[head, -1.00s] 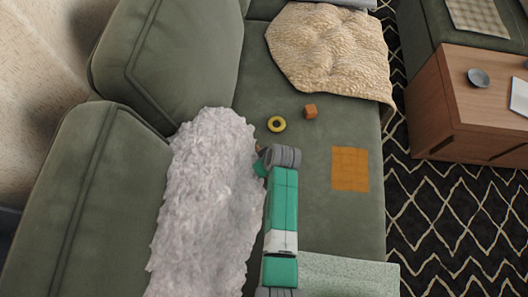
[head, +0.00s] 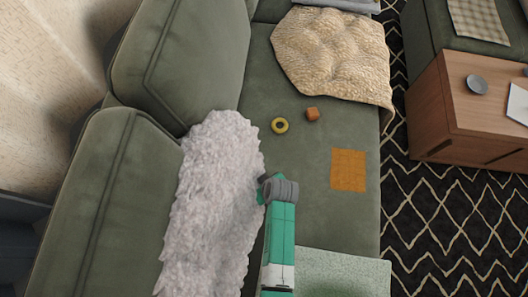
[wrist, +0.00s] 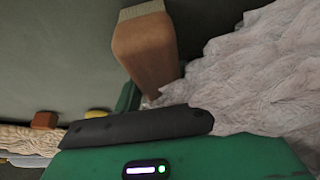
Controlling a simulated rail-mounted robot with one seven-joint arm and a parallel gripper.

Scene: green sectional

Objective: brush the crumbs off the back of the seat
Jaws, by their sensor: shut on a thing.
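The green sofa's seat back (head: 105,200) runs along the left of the head view, partly covered by a shaggy pale throw (head: 215,200). My gripper (wrist: 135,98) is shut on a brush (wrist: 145,48) with a brown wooden body and pale bristles at its far end. In the head view my gripper (head: 263,194) is at the throw's right edge, and my arm and the throw mostly hide the brush. I cannot tell whether the bristles touch anything. The throw also shows in the wrist view (wrist: 265,75). I can make out no crumbs.
A yellow ring (head: 280,125) and an orange cube (head: 312,114) lie on the seat. An orange square cloth (head: 348,170) lies near the front edge. A beige textured blanket (head: 335,55) covers the far seat. A wooden table (head: 440,115) stands at the right.

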